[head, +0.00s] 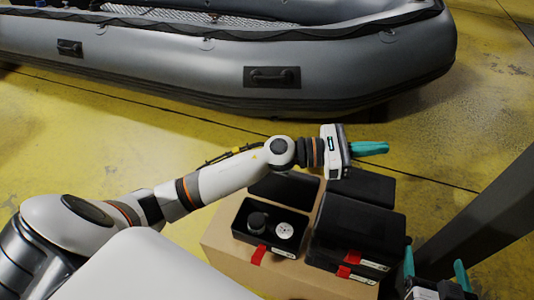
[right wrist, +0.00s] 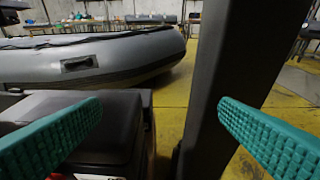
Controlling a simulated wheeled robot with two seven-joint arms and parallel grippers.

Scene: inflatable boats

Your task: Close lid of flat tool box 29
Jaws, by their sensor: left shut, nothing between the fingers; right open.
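An open flat black tool box (head: 244,222) stands on a cardboard box, with a black round item and a white disc inside and red latches in front. Its dark lid (head: 275,188) stands raised behind it, partly hidden by my left arm. A second black box (head: 352,235), to its right, looks closed; a dark box also shows in the right wrist view (right wrist: 108,112). I cannot read which is number 29. My left gripper (head: 386,148) is shut and empty, above and behind the boxes. My right gripper (head: 436,268) is open and empty at the lower right, beside the closed box.
The cardboard box (head: 222,242) bears the boxes. Another dark box or panel (head: 365,187) lies behind the closed one. A dark pillar (head: 485,215) rises at the right, close to my right gripper (right wrist: 168,135). A grey inflatable boat (head: 200,60) lies beyond free yellow floor.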

